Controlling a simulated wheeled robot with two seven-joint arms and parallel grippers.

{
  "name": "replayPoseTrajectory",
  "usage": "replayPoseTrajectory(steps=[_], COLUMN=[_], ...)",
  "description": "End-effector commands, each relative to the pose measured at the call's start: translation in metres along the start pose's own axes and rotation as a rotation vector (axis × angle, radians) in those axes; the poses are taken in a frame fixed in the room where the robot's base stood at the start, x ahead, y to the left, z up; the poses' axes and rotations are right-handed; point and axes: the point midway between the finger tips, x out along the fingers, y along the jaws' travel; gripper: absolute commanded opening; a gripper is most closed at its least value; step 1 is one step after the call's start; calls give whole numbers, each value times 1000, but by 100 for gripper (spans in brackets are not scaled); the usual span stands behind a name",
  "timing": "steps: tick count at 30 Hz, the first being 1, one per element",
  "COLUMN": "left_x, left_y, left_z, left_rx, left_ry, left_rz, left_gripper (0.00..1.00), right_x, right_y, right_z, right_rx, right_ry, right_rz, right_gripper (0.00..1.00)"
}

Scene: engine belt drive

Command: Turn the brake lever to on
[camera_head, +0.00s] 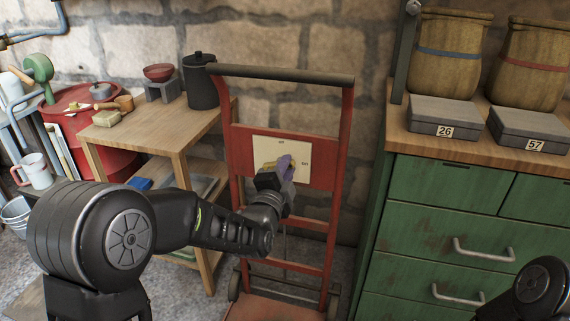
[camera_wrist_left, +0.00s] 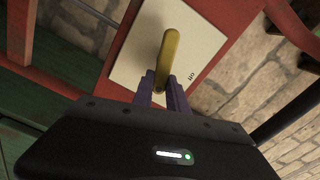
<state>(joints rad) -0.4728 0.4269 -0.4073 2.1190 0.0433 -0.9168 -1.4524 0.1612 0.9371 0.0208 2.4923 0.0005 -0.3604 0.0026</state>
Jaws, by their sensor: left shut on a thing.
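The brake lever (camera_wrist_left: 170,50) is a yellow handle in front of a cream plate (camera_head: 264,147) on a red hand-truck frame (camera_head: 237,150). The plate carries small labels near its top and right edge; a small dark one also shows in the wrist view. My left gripper (camera_head: 285,165) is in front of the plate. In the wrist view its purple fingers (camera_wrist_left: 162,88) are shut on the lower end of the lever. The gripper mostly hides the lever in the head view, so its exact angle against the labels is hard to tell. My right gripper is out of view.
A wooden table (camera_head: 160,130) with a dark canister (camera_head: 201,85) stands left of the frame. A green cabinet (camera_head: 450,215) with grey boxes and barrels on top stands close on the right. A stone wall is behind.

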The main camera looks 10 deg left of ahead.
Motion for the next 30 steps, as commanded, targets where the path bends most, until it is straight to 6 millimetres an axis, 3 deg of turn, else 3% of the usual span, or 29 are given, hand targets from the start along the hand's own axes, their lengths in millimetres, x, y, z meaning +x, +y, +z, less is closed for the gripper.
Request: replayPoseTrajectory(steps=[12,30], left_x=[0,0], left_y=[8,10], left_z=[0,1], left_rx=[285,347], left_ry=[2,1], left_rz=[3,3], left_gripper=[0,0], right_x=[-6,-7], right_y=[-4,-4], right_z=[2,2], right_rx=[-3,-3], right_ry=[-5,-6], right_rz=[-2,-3], right_gripper=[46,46])
